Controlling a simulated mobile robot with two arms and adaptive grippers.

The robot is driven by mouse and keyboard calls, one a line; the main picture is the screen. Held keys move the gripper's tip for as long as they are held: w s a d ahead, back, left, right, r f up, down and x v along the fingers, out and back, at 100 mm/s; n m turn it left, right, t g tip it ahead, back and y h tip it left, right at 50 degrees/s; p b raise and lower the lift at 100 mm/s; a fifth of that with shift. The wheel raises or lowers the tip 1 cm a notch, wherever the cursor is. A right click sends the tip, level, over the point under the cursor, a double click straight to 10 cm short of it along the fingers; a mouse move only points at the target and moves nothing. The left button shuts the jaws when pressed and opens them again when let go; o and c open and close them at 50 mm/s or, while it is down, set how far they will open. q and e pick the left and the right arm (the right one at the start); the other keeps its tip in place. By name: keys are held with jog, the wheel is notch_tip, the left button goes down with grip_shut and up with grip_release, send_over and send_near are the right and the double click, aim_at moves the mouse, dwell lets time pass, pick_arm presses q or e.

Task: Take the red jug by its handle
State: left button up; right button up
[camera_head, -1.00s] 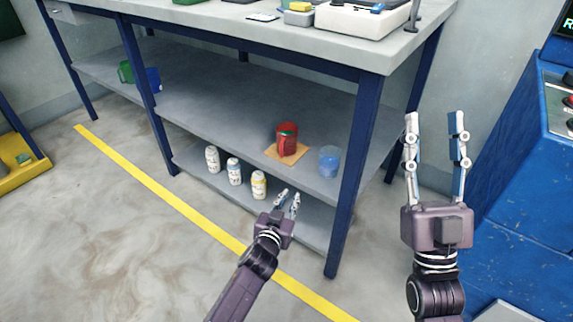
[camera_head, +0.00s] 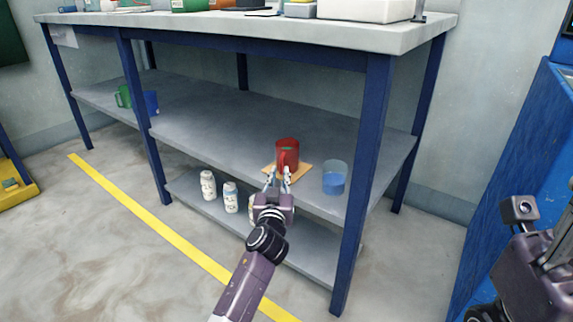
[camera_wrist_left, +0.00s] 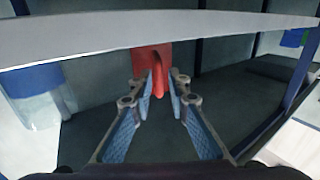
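The red jug (camera_head: 287,150) stands upright on an orange-tan mat (camera_head: 303,168) on the middle shelf, its handle facing my left gripper. My left gripper (camera_head: 278,174) reaches in over the shelf's front edge, just in front of the jug. In the left wrist view, where the scene appears upside down, the jug (camera_wrist_left: 142,62) is at top centre. Its handle (camera_wrist_left: 158,80) lies between the two spread fingertips of the left gripper (camera_wrist_left: 160,84), with gaps seemingly on both sides. My right gripper (camera_head: 540,255) is cut off at the right edge; its fingertips are out of frame.
A clear blue cup (camera_head: 334,180) stands right of the jug. A green mug (camera_head: 124,96) and a blue one (camera_head: 151,103) are far left on the middle shelf. A blue table leg (camera_head: 361,190) stands at the right front.

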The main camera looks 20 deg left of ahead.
aim_at(281, 169)
pick_arm(q)
jog(key=w, duration=0.1)
jog(key=w+b, duration=0.1)
jog(key=w, duration=0.1)
jog(key=shift+w+a, duration=0.2)
jog(key=shift+a, duration=0.1)
jog(key=shift+c, duration=0.4)
grip_shut()
jog(key=shift+r, duration=0.1)
